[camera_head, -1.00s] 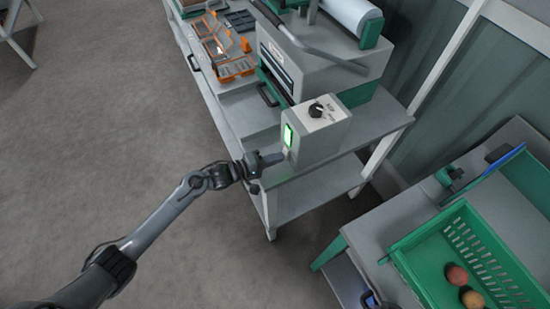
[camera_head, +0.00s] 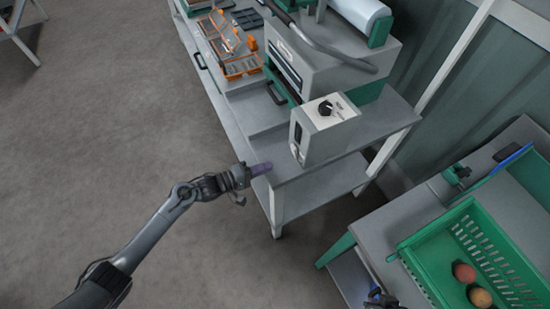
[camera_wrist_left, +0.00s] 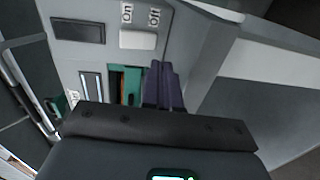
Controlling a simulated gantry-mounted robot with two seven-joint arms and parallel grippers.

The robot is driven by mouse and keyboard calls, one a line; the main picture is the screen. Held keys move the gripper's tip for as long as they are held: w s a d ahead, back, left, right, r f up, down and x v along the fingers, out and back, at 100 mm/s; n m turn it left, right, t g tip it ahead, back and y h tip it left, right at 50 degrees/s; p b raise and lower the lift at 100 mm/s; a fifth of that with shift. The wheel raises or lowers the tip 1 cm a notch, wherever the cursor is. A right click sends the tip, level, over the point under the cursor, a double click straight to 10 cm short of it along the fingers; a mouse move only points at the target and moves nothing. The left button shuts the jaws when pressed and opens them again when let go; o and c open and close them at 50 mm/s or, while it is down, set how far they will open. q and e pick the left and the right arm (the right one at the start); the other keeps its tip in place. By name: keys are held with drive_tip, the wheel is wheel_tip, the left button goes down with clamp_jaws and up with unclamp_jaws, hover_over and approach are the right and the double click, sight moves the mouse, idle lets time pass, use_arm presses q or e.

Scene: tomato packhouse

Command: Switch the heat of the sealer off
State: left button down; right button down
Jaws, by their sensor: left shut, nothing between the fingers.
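The sealer (camera_head: 300,70) is a grey and green machine on a grey bench. Its control box (camera_head: 318,140) has a black knob (camera_head: 325,108) on its white top. The box's narrow front face carries a dark, unlit indicator window (camera_head: 297,133), also dark in the left wrist view (camera_wrist_left: 78,31). There, a white switch (camera_wrist_left: 138,40) sits beside "On" and "Off" labels; I cannot tell which way it is set. My left gripper (camera_head: 262,168) is shut and empty, left of and apart from the box, near the bench edge. Its purple-grey fingers (camera_wrist_left: 162,85) show in the wrist view.
Orange trays (camera_head: 228,45) lie on the bench behind. A film roll (camera_head: 362,14) tops the sealer. At right, a green crate (camera_head: 425,270) with two tomatoes stands on a second table (camera_head: 395,225). Open floor lies left of my left arm.

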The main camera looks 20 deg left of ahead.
use_arm(q)
drive_tip(key=v, duration=0.6)
drive_tip(key=shift+f, duration=0.8)
use_arm(e)
drive_tip(key=shift+w+d+r, duration=0.25)
drive_tip(key=shift+d+r, duration=0.1)
use_arm(q)
drive_tip(key=shift+s, duration=0.1)
drive_tip(key=shift+a, duration=0.1)
